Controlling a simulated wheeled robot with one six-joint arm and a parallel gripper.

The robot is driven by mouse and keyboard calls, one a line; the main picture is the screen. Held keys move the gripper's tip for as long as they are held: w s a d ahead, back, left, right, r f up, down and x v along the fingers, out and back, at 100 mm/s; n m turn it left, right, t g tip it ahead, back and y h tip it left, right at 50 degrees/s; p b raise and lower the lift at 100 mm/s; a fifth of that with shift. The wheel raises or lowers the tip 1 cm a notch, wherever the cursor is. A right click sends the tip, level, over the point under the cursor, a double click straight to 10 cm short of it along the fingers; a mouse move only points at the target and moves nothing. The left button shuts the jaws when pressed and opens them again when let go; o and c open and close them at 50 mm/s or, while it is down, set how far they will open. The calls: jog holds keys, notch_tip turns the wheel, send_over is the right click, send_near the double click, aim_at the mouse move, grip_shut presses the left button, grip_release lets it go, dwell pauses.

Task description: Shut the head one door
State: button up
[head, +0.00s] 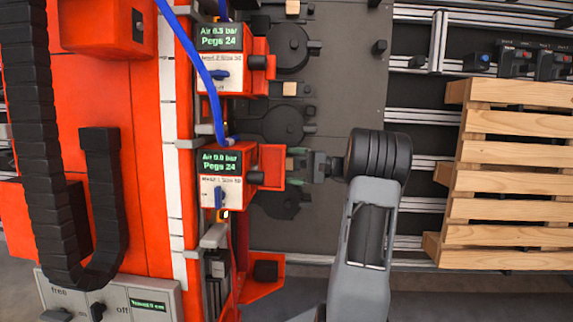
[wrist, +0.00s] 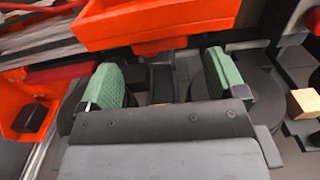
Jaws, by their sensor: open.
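Head one (head: 220,178) is the lower orange unit, with a screen reading "Air 0.0 bar, Pegs 24" and a blue lever on its white face. An orange panel (head: 272,165) sticks out from its right side; I cannot tell whether this is its door or how far it stands open. My gripper (head: 298,166) is just right of that panel, pointing left. In the wrist view its green finger pads (wrist: 165,80) are apart with nothing held between them. The orange part (wrist: 155,22) lies just beyond the fingertips; I cannot tell whether they touch it.
A similar unit (head: 222,72) stands above, with a blue hose (head: 205,75) running down beside it. An orange bracket with a black block (head: 263,284) juts out below head one. A wooden pallet (head: 515,180) is at the right. Dark plate with round fittings lies behind.

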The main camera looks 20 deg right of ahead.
jog(key=shift+x, duration=1.3)
jog(key=shift+c, duration=0.3)
jog(key=c, duration=1.2)
jog(key=shift+d, duration=0.1)
